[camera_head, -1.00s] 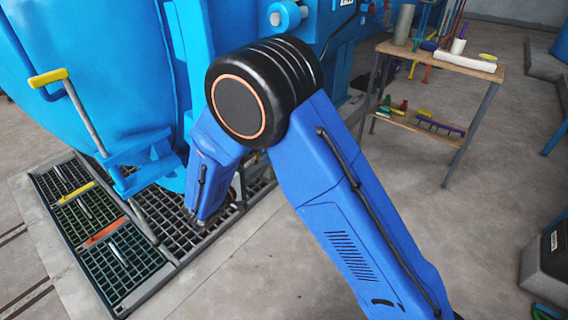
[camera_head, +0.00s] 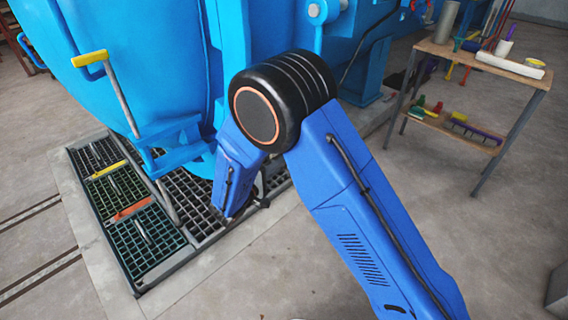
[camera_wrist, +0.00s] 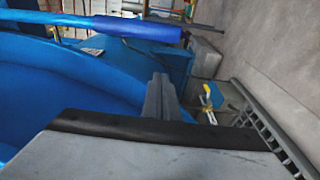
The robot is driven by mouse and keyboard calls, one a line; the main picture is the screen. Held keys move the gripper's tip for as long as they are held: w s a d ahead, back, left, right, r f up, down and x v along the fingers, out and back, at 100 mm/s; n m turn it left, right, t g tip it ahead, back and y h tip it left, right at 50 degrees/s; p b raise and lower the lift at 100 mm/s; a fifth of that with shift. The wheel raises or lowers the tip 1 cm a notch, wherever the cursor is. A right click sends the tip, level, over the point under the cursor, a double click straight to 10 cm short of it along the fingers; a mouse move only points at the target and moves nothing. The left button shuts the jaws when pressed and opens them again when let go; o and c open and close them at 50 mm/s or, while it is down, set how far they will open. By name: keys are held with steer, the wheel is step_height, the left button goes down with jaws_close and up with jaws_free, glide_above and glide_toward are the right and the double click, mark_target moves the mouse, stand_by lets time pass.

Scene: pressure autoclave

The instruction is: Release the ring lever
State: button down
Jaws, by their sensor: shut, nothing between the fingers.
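The blue autoclave vessel (camera_head: 110,75) fills the upper left of the head view. A lever with a yellow grip (camera_head: 90,58) and a grey rod stands at its side, above a blue bracket (camera_head: 165,140); I cannot tell for sure whether it is the ring lever. In the wrist view, a bar with a blue grip (camera_wrist: 138,28) runs across the top, over the blue vessel wall (camera_wrist: 70,75). My gripper (camera_wrist: 160,92) is shut and empty, apart from that bar. In the head view my gripper is hidden by my arm.
A wooden shelf table (camera_head: 480,75) with tools stands at the upper right. The concrete floor right of my arm is open. In the wrist view a yellow handle (camera_wrist: 208,95) lies beyond my gripper.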

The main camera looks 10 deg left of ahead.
steer(key=w+d, duration=0.4)
steer(key=d, duration=0.2)
steer(key=shift+d, duration=0.35)
